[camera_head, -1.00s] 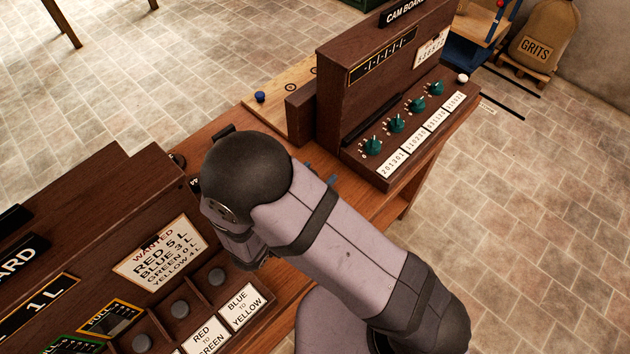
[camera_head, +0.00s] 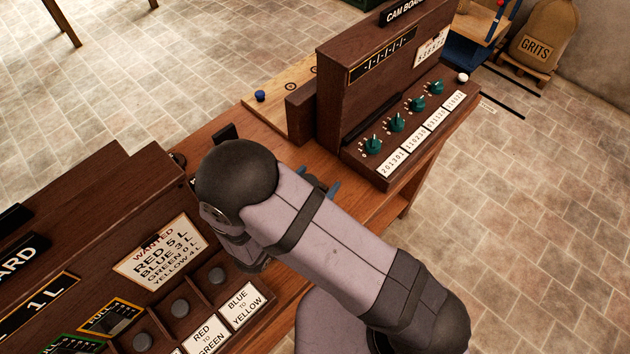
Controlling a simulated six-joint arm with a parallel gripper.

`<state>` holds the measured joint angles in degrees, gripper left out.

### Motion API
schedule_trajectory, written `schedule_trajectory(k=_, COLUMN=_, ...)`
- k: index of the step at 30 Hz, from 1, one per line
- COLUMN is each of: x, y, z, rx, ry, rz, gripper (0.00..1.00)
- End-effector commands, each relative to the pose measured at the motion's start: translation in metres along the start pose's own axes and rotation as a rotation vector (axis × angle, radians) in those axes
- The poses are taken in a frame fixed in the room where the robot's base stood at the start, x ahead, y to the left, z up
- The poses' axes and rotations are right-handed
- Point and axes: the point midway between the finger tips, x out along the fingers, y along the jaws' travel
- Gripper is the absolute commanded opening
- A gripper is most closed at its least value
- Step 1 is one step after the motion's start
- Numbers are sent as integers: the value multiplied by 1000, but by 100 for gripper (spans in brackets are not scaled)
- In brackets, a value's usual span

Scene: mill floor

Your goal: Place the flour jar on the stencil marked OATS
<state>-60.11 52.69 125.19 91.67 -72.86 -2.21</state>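No flour jar and no stencil marked OATS can be made out in this view. My arm reaches over the wooden table (camera_head: 385,219) between the two boards, and its dark rounded joint covers much of the tabletop. Of my gripper (camera_head: 319,181), only small blue parts, seemingly fingertips, show past the arm. They stand apart near the low front of the cam board (camera_head: 345,128). What lies between or below them is hidden, so I cannot tell whether it holds anything.
The cam board with green knobs (camera_head: 397,123) stands at the right. A second dark board (camera_head: 90,215) with a WANTED card (camera_head: 160,250) stands at the left. A blue peg (camera_head: 260,96) is on a pale plank (camera_head: 283,104) behind. A GRITS sack (camera_head: 541,42) sits far right.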

Motion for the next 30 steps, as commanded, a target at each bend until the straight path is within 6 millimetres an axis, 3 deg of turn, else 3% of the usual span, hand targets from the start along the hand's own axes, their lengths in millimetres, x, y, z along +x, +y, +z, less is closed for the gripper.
schedule_trajectory(k=8, x=-6, y=-1, z=-2, rx=0, ry=0, rz=-2, gripper=66)
schedule_trajectory(k=17, x=-51, y=-2, z=-1, rx=2, ry=0, rz=-8, gripper=66)
schedule_trajectory(k=30, x=-68, y=0, z=-57, rx=4, ry=0, rz=0, gripper=66)
